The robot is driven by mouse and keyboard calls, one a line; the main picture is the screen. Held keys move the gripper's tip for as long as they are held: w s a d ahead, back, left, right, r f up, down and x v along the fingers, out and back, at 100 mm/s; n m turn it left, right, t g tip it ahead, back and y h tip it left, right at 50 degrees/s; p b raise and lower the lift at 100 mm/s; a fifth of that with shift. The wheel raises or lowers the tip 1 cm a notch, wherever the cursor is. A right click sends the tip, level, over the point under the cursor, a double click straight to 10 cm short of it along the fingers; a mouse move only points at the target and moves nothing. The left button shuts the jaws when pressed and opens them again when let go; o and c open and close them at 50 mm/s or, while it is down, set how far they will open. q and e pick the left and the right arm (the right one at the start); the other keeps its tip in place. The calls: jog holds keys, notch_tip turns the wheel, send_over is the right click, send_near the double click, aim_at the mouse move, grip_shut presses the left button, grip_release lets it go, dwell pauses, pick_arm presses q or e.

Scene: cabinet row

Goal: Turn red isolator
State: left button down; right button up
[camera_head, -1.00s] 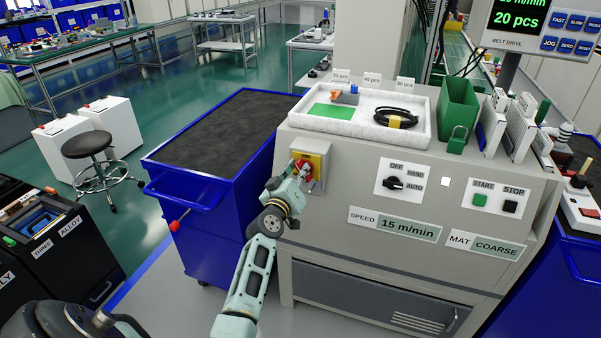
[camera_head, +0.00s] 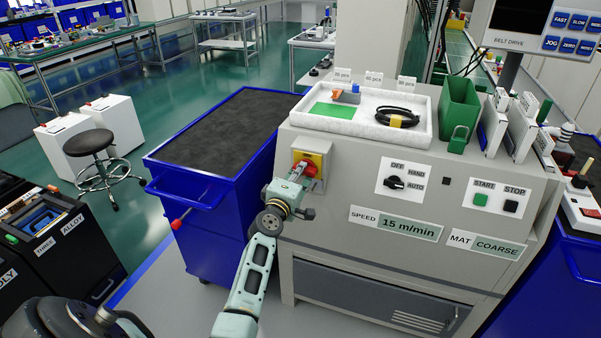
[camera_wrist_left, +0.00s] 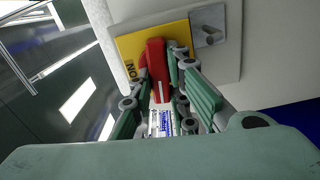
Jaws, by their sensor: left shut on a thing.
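The red isolator handle (camera_head: 311,169) sits on a yellow plate (camera_head: 325,150) at the upper left of the grey machine's front. My left gripper (camera_head: 299,173) is at the handle and covers part of it. In the left wrist view the red handle (camera_wrist_left: 156,62) lies between the two fingers of my left gripper (camera_wrist_left: 160,76), which is shut on it. The yellow plate (camera_wrist_left: 178,32) shows behind with "ON" lettering, partly hidden. My right gripper is not in view.
A mode knob (camera_head: 395,183) and START and STOP buttons sit to the right. A white tray (camera_head: 425,135) is on top. A blue cart (camera_head: 165,165) stands close on the left.

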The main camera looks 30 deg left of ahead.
pick_arm(q)
jog(key=shift+n, duration=0.6)
jog(key=c, duration=1.7)
grip_release()
jog(key=shift+s+f, duration=0.1)
jog(key=v, duration=1.2)
jog(key=shift+f, duration=0.1)
